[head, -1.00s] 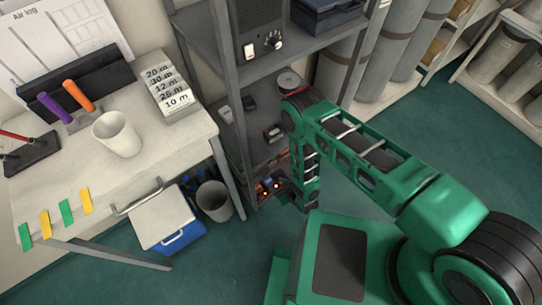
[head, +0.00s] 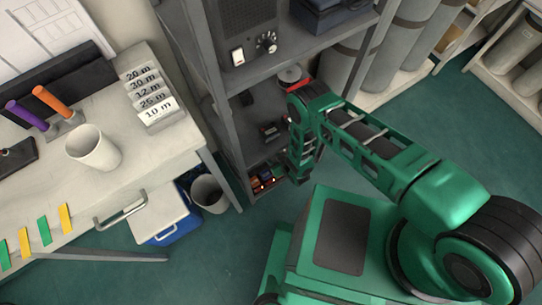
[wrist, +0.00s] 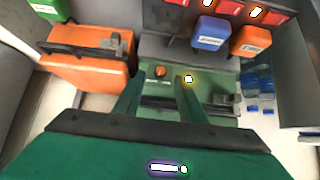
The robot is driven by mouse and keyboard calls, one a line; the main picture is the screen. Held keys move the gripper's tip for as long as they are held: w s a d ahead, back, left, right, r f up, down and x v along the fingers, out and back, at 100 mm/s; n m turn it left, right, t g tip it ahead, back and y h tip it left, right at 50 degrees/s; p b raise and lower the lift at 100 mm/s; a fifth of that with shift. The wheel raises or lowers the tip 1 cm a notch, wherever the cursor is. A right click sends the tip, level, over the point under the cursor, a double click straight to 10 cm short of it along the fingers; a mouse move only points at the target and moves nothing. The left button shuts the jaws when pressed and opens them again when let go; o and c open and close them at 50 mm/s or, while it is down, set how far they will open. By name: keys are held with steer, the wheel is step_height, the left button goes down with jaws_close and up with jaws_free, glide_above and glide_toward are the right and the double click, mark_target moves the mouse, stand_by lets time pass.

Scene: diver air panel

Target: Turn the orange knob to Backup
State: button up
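A small orange knob (wrist: 160,72) sits on a grey-green panel (wrist: 217,110) in the wrist view. A white label shows just below the knob, too small to read, so I cannot tell its setting. My gripper (wrist: 158,82) has its two green fingers apart, one on each side of the knob's place in the picture. I see no contact with the knob. In the head view my gripper end is low by the grey shelf unit, and the knob cannot be made out there.
Blue (wrist: 211,33) and orange (wrist: 250,41) blocks are beside the panel, below lit red units (wrist: 230,7). An orange case (wrist: 90,72) is on the left, and blue bottles (wrist: 258,86) are on the right. Grey shelf uprights (head: 207,95) stand close to my arm.

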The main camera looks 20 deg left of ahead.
steer(key=shift+x, duration=1.75)
